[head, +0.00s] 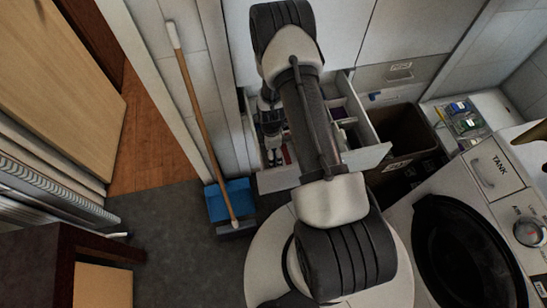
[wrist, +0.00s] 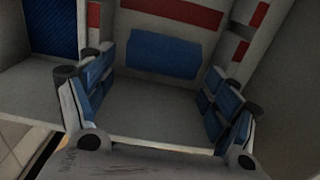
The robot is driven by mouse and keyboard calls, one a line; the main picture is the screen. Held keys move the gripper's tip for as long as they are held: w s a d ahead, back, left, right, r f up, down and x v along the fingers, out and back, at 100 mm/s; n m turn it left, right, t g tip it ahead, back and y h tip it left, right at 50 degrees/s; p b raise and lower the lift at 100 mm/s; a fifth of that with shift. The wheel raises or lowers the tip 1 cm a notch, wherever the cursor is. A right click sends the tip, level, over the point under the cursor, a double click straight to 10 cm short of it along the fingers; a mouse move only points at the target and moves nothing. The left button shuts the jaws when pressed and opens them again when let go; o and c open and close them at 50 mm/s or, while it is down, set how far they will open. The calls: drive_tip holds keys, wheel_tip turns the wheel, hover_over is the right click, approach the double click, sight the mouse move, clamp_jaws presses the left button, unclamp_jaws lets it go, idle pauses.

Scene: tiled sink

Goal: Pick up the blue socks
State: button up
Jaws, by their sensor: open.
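In the wrist view, a plain blue, block-like item (wrist: 165,53), which looks like the folded blue socks, lies at the far side of a grey drawer compartment. My gripper (wrist: 157,85) is open, with its blue-padded fingers spread left and right. The blue item is beyond the fingertips, roughly centred between them, and nothing is held. In the head view, my gripper (head: 271,133) reaches down over the left part of the open white drawer (head: 367,155). My arm hides much of the drawer there, and I cannot make out the socks.
A darker blue textured item (wrist: 53,27) lies in the left compartment, beyond a divider. Red strips (wrist: 175,12) show behind the blue item. A dark bin (head: 405,135) stands right of the drawer. A broom (head: 200,115) and blue dustpan (head: 230,198) stand to its left.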

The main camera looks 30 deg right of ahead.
wheel_tip(320, 180, down, 4)
drive_tip(key=shift+f+b, duration=0.1)
drive_tip(key=shift+b, duration=0.45)
drive_tip(key=shift+c, duration=0.2)
drive_tip(key=c, duration=0.8)
drive_tip(key=shift+r, duration=0.2)
